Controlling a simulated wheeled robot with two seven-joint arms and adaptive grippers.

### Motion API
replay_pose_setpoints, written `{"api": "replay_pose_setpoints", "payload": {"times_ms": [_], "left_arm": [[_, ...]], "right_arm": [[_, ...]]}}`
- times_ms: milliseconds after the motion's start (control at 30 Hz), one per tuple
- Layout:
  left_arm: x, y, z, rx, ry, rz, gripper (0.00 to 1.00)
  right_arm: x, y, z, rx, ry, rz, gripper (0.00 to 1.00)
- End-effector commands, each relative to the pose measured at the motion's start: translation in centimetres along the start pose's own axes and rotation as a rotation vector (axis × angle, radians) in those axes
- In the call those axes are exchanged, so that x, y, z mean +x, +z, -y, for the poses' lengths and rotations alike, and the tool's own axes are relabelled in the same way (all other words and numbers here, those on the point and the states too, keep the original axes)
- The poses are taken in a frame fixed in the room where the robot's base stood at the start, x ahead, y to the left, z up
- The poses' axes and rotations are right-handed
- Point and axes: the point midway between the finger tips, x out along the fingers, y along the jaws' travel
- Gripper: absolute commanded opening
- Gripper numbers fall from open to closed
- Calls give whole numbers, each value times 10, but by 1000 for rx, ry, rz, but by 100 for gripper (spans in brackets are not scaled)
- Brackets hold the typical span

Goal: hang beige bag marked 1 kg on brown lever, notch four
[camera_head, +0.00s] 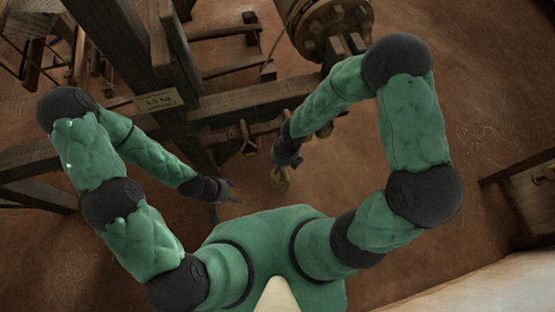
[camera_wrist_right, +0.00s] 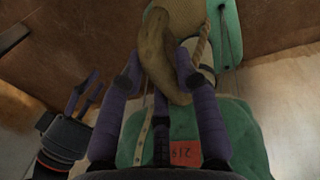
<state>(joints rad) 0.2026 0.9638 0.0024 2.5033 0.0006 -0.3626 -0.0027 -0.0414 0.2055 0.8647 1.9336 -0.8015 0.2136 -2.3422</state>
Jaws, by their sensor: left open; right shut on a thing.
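My right gripper (camera_head: 287,160) is low in the middle of the head view, over the brown floor. It is shut on a beige bag (camera_head: 281,183). Several brown wooden bars stand behind the grippers; I cannot tell which one is the lever, and no notches are clear.
A round wooden drum (camera_head: 322,28) is at the top. A wooden frame (camera_head: 530,195) stands at the right edge. A red tag (camera_wrist_right: 184,153) shows low in the wrist view.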

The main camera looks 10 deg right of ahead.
Motion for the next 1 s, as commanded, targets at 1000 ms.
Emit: {"api": "replay_pose_setpoints", "payload": {"times_ms": [1000], "left_arm": [[18, -1, 6, 0, 0, 0, 60]], "right_arm": [[-10, -60, -2, 0, 0, 2, 0]]}}
